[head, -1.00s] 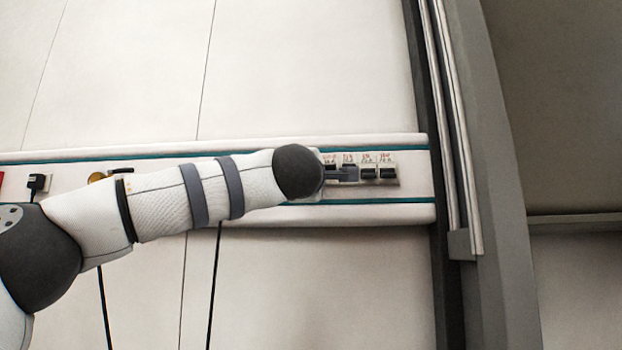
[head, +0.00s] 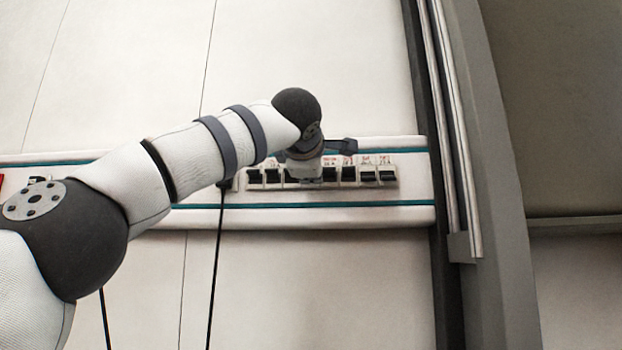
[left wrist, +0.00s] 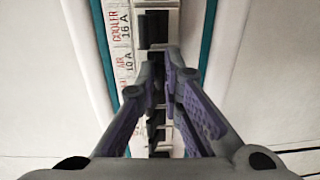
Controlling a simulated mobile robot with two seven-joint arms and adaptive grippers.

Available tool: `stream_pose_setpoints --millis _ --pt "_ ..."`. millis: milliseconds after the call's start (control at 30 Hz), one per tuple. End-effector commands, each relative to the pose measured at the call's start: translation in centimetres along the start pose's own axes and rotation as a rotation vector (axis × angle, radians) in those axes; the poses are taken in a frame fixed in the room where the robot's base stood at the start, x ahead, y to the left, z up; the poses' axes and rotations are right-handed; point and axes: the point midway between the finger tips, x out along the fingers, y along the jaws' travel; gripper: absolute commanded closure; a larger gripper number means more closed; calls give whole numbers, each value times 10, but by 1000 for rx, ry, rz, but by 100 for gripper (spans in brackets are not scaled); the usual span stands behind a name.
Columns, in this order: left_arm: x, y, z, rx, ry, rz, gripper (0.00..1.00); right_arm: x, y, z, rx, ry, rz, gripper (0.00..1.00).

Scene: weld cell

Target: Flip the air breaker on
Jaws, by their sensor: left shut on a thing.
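The air breaker is one of several black switches in a row on the wall panel. Its red AIR 10 A label (left wrist: 125,65) shows in the left wrist view, next to the COOLER 16 A label (left wrist: 120,22). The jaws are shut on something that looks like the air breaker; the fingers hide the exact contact. My right gripper is not in view.
The breaker row (head: 369,177) sits on a pale wall strip (head: 415,212) with teal lines. A dark post and grey frame (head: 480,170) stand to the right. A black cable (head: 215,262) hangs below the strip. The wall above is clear.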

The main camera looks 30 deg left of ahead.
Motion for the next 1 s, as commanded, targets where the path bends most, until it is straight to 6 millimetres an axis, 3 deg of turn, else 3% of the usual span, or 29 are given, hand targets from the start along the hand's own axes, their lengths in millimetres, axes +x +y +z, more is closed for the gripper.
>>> stream_pose_setpoints --millis 567,700,1000 --pt "0 2 0 1 -9 -96 100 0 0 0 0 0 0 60" --pt "0 2 0 1 -8 -96 72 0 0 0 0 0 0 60" --pt "-2 3 0 1 -9 -94 72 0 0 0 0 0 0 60"
